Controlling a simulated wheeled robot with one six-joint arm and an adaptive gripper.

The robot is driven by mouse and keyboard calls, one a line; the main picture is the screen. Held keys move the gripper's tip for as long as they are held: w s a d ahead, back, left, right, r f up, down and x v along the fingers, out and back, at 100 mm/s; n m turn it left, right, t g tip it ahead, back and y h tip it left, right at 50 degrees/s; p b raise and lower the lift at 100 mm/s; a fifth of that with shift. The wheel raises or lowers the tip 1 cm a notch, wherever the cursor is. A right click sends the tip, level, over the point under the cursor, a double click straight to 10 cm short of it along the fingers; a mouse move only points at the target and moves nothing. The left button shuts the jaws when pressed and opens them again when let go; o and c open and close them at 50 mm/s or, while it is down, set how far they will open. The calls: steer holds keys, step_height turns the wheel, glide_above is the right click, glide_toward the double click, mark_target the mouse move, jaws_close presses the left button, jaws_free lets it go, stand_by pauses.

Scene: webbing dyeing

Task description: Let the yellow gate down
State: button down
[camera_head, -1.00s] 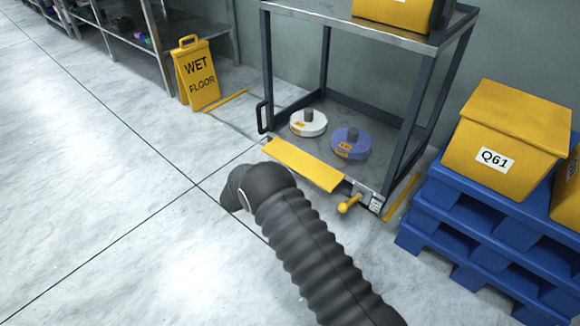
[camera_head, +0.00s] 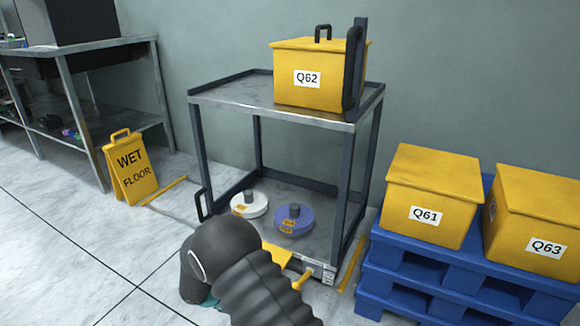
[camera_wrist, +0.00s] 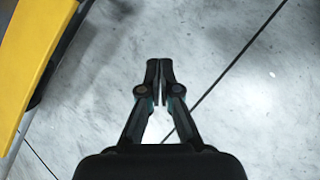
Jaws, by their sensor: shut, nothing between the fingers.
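The yellow gate (camera_head: 277,256) runs along the front edge of the lower deck of a grey-topped cart. In the head view my arm hides most of it, and I cannot tell its tilt. A yellow handle (camera_head: 303,281) sits at the cart's front right corner, beside a small labelled box (camera_head: 328,274). In the wrist view a yellow panel (camera_wrist: 24,58), apparently the gate, fills the upper left. My gripper (camera_wrist: 159,66) is shut and empty over the bare floor, to the right of the panel and apart from it. In the head view my arm hides the fingers.
A white reel (camera_head: 249,205) and a blue reel (camera_head: 294,219) lie on the lower deck. Bin Q62 (camera_head: 314,88) stands on the cart top (camera_head: 235,99). Bins Q61 (camera_head: 432,190) and Q63 stand on blue pallets (camera_head: 430,278) at right. A wet-floor sign (camera_head: 131,172) stands left.

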steer(key=s+d+r+m+y+p, duration=0.2)
steer(key=s+d+r+m, duration=0.3)
steer(key=r, duration=0.8)
steer(key=s+d+r+m+g+y+p, duration=0.1)
steer(key=s+d+r+m+y+p, duration=0.1)
steer(key=s+d+r+m, duration=0.4)
steer(key=s+d+r+m+y+p, duration=0.2)
steer(key=s+d+r+m, duration=0.4)
steer(key=s+d+r, duration=0.5)
step_height(320, 180, up, 10)
steer(key=shift+s+d+f+y, duration=0.15)
steer(key=shift+s+f+y, duration=0.1)
steer(key=shift+y, duration=0.45)
steer(key=c, duration=1.8)
jaws_free()
steer(key=s+d+r+m+t, duration=0.1)
steer(key=r, duration=0.2)
steer(key=s+d+r+t+p, duration=0.1)
steer(key=d+r, duration=0.1)
steer(key=s+d+r+m+p, duration=0.1)
steer(key=s+d+r, duration=0.1)
steer(key=r, duration=0.1)
steer(key=shift+r+m+t, duration=0.3)
steer(key=shift+t, duration=0.1)
steer(key=o, duration=0.6)
steer(key=shift+w+d, duration=0.1)
steer(key=shift+d, duration=0.1)
